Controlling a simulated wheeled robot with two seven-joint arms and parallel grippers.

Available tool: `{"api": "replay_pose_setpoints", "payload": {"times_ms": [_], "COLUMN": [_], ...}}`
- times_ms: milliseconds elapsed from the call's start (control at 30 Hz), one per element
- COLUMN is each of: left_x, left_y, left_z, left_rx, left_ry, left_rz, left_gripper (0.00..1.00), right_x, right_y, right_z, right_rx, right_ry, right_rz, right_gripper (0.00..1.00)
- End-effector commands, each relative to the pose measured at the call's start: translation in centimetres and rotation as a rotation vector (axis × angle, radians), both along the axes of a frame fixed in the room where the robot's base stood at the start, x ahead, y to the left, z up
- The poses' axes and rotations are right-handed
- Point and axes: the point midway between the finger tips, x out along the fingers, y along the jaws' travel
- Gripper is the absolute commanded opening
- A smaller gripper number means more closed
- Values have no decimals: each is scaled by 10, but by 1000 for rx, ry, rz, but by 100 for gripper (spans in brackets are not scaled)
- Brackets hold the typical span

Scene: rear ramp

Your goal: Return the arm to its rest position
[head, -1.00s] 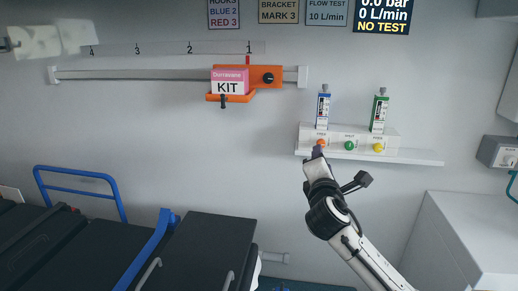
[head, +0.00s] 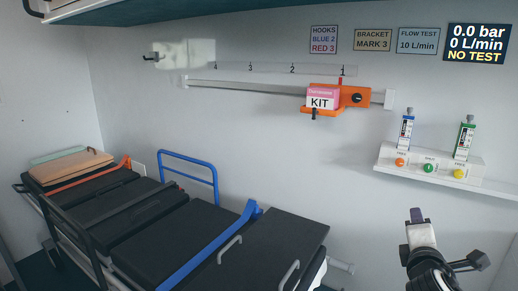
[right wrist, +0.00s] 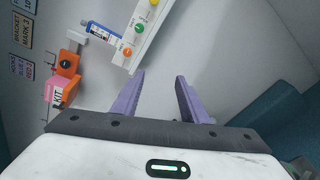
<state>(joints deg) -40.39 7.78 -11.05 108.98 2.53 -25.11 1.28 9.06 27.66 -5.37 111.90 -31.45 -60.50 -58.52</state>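My right gripper (head: 416,215) is at the lower right of the head view, below the wall shelf and clear of it. In the right wrist view its two purple fingers (right wrist: 158,97) stand apart with nothing between them. The shelf's valve block (head: 440,166) carries an orange, a green and a yellow knob, with a blue and a green flowmeter above. The block also shows at the top of the right wrist view (right wrist: 148,35). My left gripper is not in view.
An orange bracket (head: 350,97) with a pink KIT box (head: 321,99) sits on the wall rail (head: 250,88) at mark 1. A black stretcher (head: 170,222) with blue and orange straps fills the lower left. The screen (head: 479,43) reads 0.0 bar, 0 L/min, NO TEST.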

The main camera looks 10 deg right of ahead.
Motion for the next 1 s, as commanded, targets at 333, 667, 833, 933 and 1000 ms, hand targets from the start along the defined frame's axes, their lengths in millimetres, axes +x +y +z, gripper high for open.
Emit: {"api": "replay_pose_setpoints", "payload": {"times_ms": [333, 667, 833, 933, 1000], "left_x": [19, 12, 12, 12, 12], "left_y": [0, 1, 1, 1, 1], "left_z": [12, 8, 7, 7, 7], "left_rx": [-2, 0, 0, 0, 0], "left_ry": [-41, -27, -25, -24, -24], "left_rz": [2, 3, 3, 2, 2], "left_gripper": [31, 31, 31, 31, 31], "right_x": [-27, -148, -225, -256, -270], "right_y": [66, 193, 249, 269, 278], "right_z": [-124, -290, -336, -347, -351], "right_rx": [368, 1152, 1546, 1701, 1769], "right_ry": [47, 112, 106, 88, 76], "right_rz": [110, 36, -146, -246, -296], "right_gripper": [40, 40, 40, 40, 40]}}
